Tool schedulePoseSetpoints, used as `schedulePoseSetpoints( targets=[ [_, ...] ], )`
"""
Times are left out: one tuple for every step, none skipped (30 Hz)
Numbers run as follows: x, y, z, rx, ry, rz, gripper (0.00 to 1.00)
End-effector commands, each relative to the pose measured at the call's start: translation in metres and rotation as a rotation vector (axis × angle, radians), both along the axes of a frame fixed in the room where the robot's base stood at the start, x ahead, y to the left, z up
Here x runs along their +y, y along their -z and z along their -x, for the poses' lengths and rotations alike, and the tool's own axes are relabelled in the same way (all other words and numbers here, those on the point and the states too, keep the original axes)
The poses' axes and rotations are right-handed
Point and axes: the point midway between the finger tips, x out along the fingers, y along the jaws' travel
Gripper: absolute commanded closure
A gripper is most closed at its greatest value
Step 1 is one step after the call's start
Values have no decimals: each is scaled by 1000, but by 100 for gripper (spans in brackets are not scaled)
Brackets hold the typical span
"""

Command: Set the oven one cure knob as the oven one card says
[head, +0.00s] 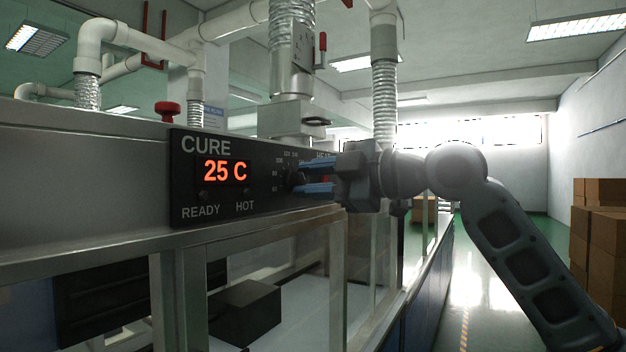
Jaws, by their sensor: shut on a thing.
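The black cure panel (216,188) is fixed to the front of the oven housing. It reads CURE at the top, and its orange display (225,171) shows 25 C. READY and HOT are marked below. The cure knob (293,178), small and dark, is at the right of the panel with a small number scale around it. My gripper (306,178) reaches in from the right, and its blue fingers are shut on the knob, one above and one below. The fingers partly cover the knob, and its pointer cannot be read. No oven one card can be made out.
Metal frame posts and glass are below the panel. Ducts and pipes rise behind. Cardboard boxes (598,225) are stacked at far right. Open green floor (478,262) lies beyond my arm.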

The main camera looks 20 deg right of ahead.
Motion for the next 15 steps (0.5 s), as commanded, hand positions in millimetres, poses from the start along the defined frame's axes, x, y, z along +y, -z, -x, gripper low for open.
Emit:
schedulePoseSetpoints(
  targets=[
    [0,1,-1,31,0,-37,98],
    [0,1,-1,47,0,-61,98],
    [-1,1,-1,71,0,-91,98],
    [0,1,-1,87,0,-114,98],
    [0,1,-1,103,0,-138,98],
    [0,1,-1,126,0,-167,98],
    [-1,1,-1,143,1,-190,98],
    [0,1,-1,160,0,-214,98],
    [-1,1,-1,183,0,-245,98],
    [-1,1,-1,199,1,-267,98],
    [0,1,-1,217,1,-290,98],
    [-1,1,-1,238,0,-322,98],
    [-1,1,-1,256,1,-344,98],
    [-1,1,-1,273,1,-367,98],
    [-1,1,-1,295,1,-398,98]
  ],
)
